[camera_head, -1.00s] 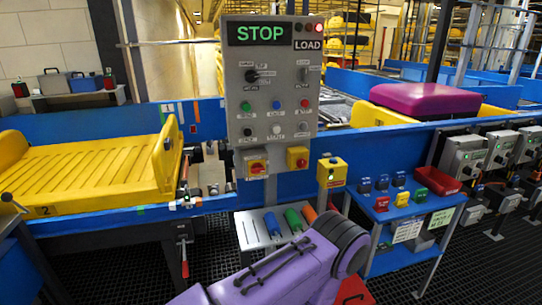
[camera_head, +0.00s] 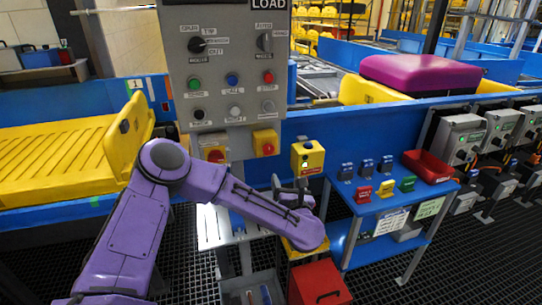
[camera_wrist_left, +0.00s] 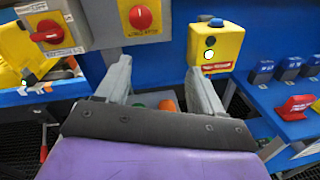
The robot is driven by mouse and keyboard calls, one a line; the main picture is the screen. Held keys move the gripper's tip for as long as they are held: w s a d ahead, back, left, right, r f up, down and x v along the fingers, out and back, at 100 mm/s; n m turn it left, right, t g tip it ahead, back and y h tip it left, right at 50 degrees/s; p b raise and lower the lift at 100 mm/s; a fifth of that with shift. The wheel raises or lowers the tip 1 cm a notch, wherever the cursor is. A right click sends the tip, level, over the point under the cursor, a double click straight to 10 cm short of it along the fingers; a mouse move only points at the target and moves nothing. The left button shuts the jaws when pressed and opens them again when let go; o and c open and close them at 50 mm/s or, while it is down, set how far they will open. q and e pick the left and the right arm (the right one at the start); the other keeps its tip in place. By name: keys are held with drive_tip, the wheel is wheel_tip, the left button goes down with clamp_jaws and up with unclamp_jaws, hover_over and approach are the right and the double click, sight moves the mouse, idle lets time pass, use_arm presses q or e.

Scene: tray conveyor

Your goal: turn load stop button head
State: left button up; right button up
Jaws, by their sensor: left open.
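A yellow box with a red button head (camera_head: 268,149) is mounted under the grey control panel (camera_head: 225,75), at its lower right. The red head also shows at the top of the left wrist view (camera_wrist_left: 141,18), facing me, with an orange label below it too small to read. My left gripper (camera_head: 291,184) is open and empty, below and right of that box. In the left wrist view its two fingers (camera_wrist_left: 158,72) stand apart, below the red head and not around it. My right gripper is not in view.
Left of the button is a red rotary switch (camera_wrist_left: 47,31). Right of it stands a yellow box (camera_wrist_left: 216,46) with a blue top. A red toolbox (camera_head: 318,285) is below.

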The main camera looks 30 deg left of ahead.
sight(269, 150)
use_arm(q)
drive_tip(key=w+a+r+n+p, duration=0.1)
drive_tip(key=w+a, duration=0.1)
drive_tip(key=a, duration=0.1)
drive_tip(key=w+a+r+n+y+p, duration=0.1)
drive_tip(key=w+a+n, duration=0.1)
drive_tip(key=a, duration=0.2)
drive_tip(key=w+a+r+n+g+p, duration=0.1)
drive_tip(key=w+a, duration=0.2)
drive_tip(key=shift+a+r+y, duration=0.3)
drive_tip(key=shift+a+y, duration=0.1)
drive_tip(key=shift+c, duration=0.4)
